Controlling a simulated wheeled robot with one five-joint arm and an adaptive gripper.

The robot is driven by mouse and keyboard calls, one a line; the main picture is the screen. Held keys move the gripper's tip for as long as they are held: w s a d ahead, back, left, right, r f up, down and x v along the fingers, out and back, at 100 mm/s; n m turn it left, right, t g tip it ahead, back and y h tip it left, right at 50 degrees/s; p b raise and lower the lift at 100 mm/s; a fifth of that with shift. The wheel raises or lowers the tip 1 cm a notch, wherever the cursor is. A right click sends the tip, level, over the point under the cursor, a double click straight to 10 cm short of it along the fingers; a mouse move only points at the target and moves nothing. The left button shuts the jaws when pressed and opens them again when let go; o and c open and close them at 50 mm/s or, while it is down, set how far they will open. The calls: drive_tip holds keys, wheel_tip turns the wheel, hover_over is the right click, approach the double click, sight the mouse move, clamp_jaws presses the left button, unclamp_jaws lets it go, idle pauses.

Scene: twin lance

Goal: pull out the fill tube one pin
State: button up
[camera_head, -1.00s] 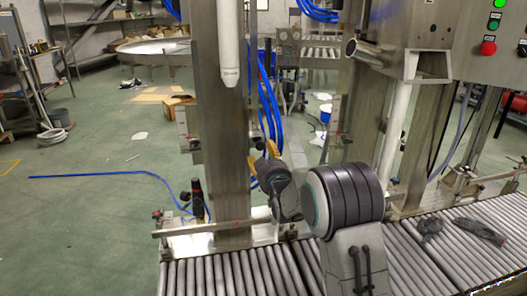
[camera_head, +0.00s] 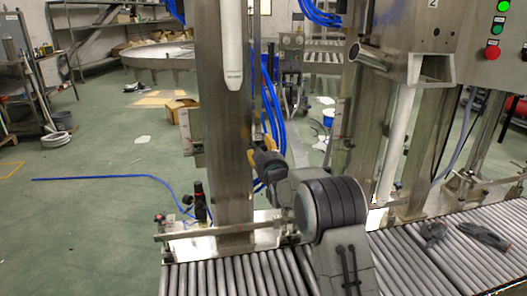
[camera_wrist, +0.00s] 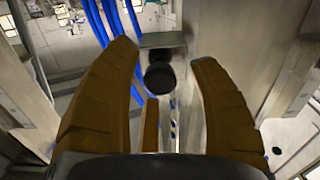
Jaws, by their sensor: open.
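The pin shows in the wrist view as a round black knob (camera_wrist: 159,76) on a short dark stem, below a grey-green bracket plate (camera_wrist: 162,40). My gripper (camera_wrist: 165,48) is open, with one brown finger on each side of the knob and a visible gap to both. I cannot tell how deep the knob lies between them. In the head view my gripper (camera_head: 252,156) is small at the right edge of the steel column, partly hidden by my arm; the pin cannot be made out there. A white fill tube (camera_head: 232,45) hangs in front of that column.
The steel column (camera_head: 231,150) stands close beside my gripper. Blue hoses (camera_head: 270,105) run just behind it and show at the upper left in the wrist view (camera_wrist: 112,18). A roller conveyor (camera_head: 230,275) lies below, with dark gloves (camera_head: 480,236) at right.

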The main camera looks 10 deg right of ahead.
drive_tip(key=shift+c, duration=0.6)
clamp_jaws()
